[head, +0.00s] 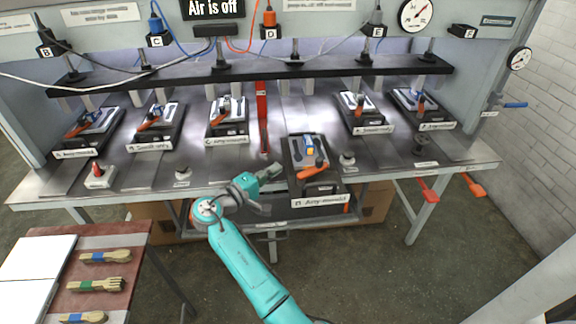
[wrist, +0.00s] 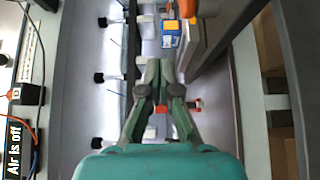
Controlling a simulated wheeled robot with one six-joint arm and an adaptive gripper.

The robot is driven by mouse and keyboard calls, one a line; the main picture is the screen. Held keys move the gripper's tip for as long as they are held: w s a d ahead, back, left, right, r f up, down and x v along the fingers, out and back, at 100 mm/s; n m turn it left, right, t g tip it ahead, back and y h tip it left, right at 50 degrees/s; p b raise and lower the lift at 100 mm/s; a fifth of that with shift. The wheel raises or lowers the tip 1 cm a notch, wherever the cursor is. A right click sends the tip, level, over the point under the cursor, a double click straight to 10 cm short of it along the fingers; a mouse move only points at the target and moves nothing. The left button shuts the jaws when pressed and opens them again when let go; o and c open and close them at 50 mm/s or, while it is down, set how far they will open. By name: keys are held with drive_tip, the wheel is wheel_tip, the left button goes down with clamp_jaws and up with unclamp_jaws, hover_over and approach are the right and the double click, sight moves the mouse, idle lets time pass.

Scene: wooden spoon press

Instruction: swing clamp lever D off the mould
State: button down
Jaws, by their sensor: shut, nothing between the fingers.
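Mould D (head: 297,184) sits pulled forward at the front edge of the press bench, its white label facing me. An orange clamp lever (head: 316,162) lies across its top, beside a blue and yellow block (head: 310,146). In the wrist view an orange lever end (wrist: 187,8) and the blue block (wrist: 171,38) show ahead of the fingers, at the top. My gripper (head: 276,169) is left of mould D, apart from the lever. In the wrist view the gripper (wrist: 160,66) has its fingertips together with nothing between them.
Several other moulds with orange levers stand further back, such as one at left (head: 228,127).

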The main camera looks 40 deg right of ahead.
sight(311, 169)
drive_tip(key=d, duration=0.9)
drive_tip(key=shift+w, duration=0.3)
drive_tip(key=s, duration=0.1)
drive_tip(key=s+d, duration=0.1)
drive_tip(key=s, duration=0.1)
drive_tip(key=shift+s+d, duration=0.2)
drive_tip(key=shift+s, duration=0.15)
drive_tip(key=shift+s+d+m+g, duration=0.15)
drive_tip(key=shift+m+g, duration=0.45)
drive_tip(key=shift+g, duration=0.3)
drive_tip(key=shift+s, duration=0.8)
